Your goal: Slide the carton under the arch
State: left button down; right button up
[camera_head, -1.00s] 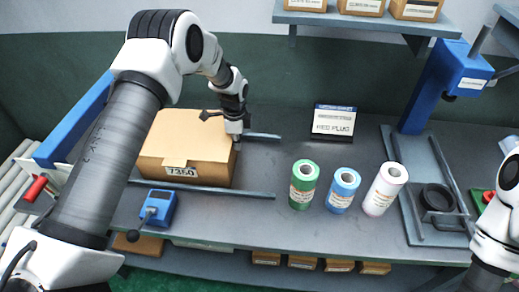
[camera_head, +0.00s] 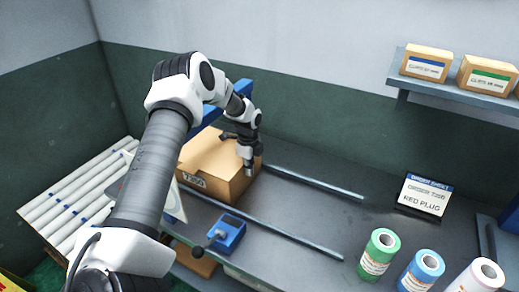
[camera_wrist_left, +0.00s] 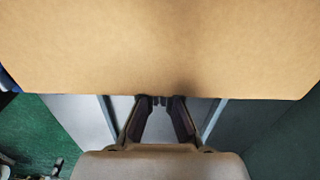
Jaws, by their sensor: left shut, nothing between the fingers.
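The brown carton (camera_head: 208,158), labelled 7350, lies at the left end of the bench between two rails. The blue arch (camera_head: 243,88) stands at its left, partly hidden by my left arm. The carton's left end is at the arch, but I cannot tell how much is under it. My left gripper (camera_head: 248,172) is shut and empty, pointing down at the carton's right side. In the left wrist view the carton (camera_wrist_left: 160,45) fills the upper half, and the shut fingertips (camera_wrist_left: 159,100) are at its edge. My right gripper is out of view.
The far rail (camera_head: 315,182) and near rail (camera_head: 290,239) run along the bench. A blue lever box (camera_head: 228,234) sits before the near rail. White rollers (camera_head: 75,200) lie beyond the arch. Green (camera_head: 380,254) and blue (camera_head: 421,272) rolls stand at right. The bench between the rails is clear right of the carton.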

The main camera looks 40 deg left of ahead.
pick_arm(q)
jog(key=shift+w+d, duration=0.1)
jog(key=w+d+r+b, duration=0.1)
jog(key=d+r, duration=0.3)
jog(key=r, duration=0.6)
jog(key=shift+b, duration=0.65)
jog(key=shift+w, duration=0.1)
